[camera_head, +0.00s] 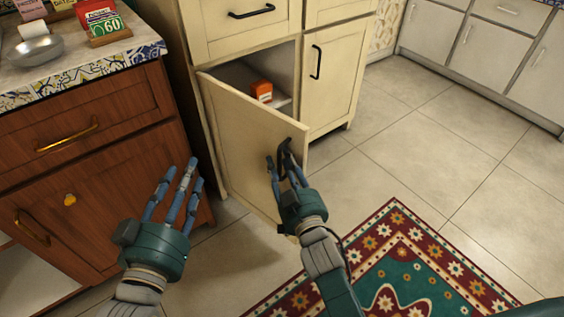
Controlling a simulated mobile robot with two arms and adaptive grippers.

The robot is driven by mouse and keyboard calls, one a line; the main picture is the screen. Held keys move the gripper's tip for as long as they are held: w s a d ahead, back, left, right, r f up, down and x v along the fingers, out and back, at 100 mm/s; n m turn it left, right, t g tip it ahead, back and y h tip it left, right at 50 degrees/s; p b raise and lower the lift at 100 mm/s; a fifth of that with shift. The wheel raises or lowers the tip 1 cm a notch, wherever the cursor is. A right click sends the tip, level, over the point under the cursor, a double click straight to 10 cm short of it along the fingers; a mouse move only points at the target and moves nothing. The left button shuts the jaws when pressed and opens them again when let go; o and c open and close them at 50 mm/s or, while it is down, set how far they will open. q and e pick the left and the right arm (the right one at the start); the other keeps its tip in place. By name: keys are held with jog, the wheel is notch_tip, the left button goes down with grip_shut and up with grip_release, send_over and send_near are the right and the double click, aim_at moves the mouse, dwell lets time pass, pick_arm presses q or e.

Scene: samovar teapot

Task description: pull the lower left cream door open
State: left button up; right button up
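The lower left cream door (240,135) stands partly open, swung out from its left side. Its dark handle (286,150) is near the upper right edge of the door. My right gripper (284,168) is at the handle, its fingers around or against it; I cannot tell how firmly they are closed. My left gripper (182,180) is open and empty, fingers spread, left of the door in front of the brown cabinet.
An orange box (261,91) sits inside the opened cream cabinet. The lower right cream door (329,77) is shut. A brown cabinet (85,150) stands close on the left. A patterned rug (400,265) covers the floor at the right front; tiled floor (430,160) beyond is clear.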

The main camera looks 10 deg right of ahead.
jog(key=s+d, duration=0.2)
jog(key=s, duration=1)
